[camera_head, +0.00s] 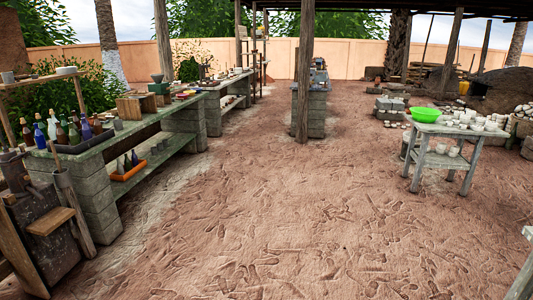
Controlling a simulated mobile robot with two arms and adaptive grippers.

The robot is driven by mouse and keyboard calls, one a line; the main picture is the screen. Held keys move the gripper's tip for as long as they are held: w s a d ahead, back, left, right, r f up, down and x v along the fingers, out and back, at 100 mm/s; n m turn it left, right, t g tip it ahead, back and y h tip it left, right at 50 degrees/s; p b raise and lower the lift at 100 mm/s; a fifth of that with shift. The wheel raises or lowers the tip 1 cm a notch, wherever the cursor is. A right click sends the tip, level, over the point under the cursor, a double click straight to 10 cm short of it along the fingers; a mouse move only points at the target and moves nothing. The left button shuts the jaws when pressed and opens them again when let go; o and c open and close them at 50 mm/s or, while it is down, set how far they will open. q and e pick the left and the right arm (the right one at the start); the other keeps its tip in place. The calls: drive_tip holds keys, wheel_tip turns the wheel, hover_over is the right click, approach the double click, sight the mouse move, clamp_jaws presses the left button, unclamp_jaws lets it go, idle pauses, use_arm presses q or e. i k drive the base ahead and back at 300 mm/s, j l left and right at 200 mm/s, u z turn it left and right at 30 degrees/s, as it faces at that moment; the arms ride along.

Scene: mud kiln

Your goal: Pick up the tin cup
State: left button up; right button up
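I cannot pick out the tin cup for certain. A small grey cup-like vessel (117,123) stands on the left workbench, right of the bottles. Another small grey vessel (8,77) stands on the raised wooden shelf at the far left. Both are too small to tell their material. Several pale cups and bowls (465,120) stand on the grey table at the right. Neither of my grippers is in view.
A long block-legged workbench (95,147) with bottles (62,130) and a wooden box (129,108) runs along the left. A green bowl (425,114) sits on the right table (441,160). A post (304,70) stands mid-yard. The earth floor (290,215) between is clear.

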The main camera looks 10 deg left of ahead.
sight(118, 124)
drive_tip(key=i+j+u, duration=0.15)
drive_tip(key=i+u, duration=0.15)
drive_tip(key=i, duration=0.2)
drive_tip(key=i+u, duration=0.25)
drive_tip(key=i, duration=0.3)
drive_tip(key=i+l+u, duration=0.1)
drive_tip(key=i+u, duration=0.2)
drive_tip(key=i, duration=0.2)
drive_tip(key=i+l+u, duration=0.3)
drive_tip(key=i, duration=0.2)
drive_tip(key=i+l+u, duration=0.15)
drive_tip(key=i+u, duration=0.15)
drive_tip(key=i, duration=2.55)
